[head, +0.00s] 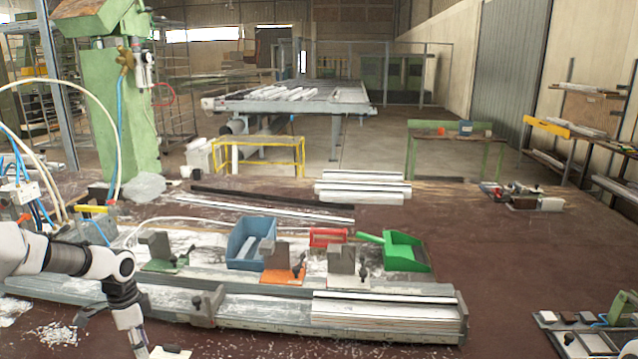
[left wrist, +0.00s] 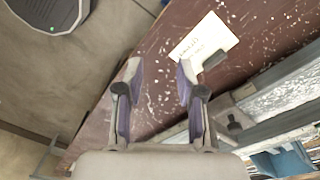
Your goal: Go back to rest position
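My left arm comes in from the left edge of the head view and bends down, with its gripper at the bottom edge, mostly cut off. In the left wrist view my left gripper (left wrist: 158,80) is open, its two fingers apart with nothing between them. Below it lie the brown bench top (head: 540,265) and its front edge. A pale note with writing (left wrist: 203,43) lies on the bench just beyond the fingers. My right arm and gripper are not in the head view.
A long clamp rail with profiles (head: 385,310) lies across the bench. Behind it stand a blue bin (head: 240,240), a green bin (head: 405,252), a red bin (head: 328,237) and clamp blocks. A green machine column (head: 120,130) rises back left. The bench right of the rail is mostly clear.

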